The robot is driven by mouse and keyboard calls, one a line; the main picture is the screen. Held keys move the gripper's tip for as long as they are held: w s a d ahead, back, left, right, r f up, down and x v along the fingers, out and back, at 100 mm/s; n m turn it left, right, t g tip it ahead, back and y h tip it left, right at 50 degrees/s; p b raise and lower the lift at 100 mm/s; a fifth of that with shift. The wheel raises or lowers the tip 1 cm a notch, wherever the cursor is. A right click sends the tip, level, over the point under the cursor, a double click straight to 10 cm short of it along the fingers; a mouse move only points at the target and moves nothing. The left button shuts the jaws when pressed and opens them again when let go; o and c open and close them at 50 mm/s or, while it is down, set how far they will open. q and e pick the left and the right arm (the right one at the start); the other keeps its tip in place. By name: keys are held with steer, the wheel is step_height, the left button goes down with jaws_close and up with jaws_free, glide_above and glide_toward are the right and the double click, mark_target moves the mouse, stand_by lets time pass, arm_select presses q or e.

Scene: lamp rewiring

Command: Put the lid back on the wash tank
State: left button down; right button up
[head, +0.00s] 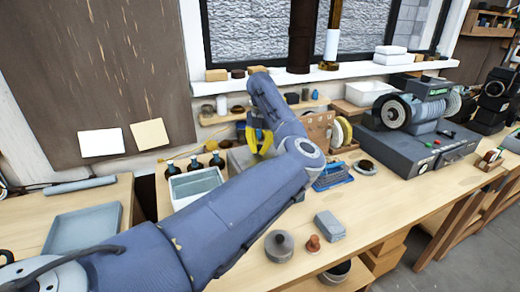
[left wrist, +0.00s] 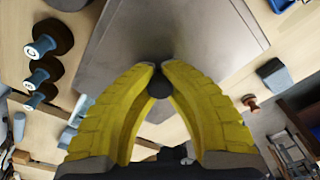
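The wash tank seems to be the open white box with a grey-blue inside (head: 196,186) on the bench, left of my left arm. A flat grey lid (left wrist: 180,28) fills the upper middle of the left wrist view. Its grey edge (head: 238,160) shows in the head view, right of the box and partly hidden by my arm. My left gripper (left wrist: 159,72), with yellow fingers, is closed around a dark round knob (left wrist: 160,88) over the lid. It also shows in the head view (head: 258,146). I cannot tell whether the lid is lifted. My right gripper is out of view.
Dark bottles (head: 195,163) stand just behind the white box. A grinder (head: 415,120) stands at the back right.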

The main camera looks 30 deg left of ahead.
arm_select(q)
steer(key=shift+f, duration=0.25)
stand_by(0.4)
steer(key=c, duration=1.5)
jaws_free()
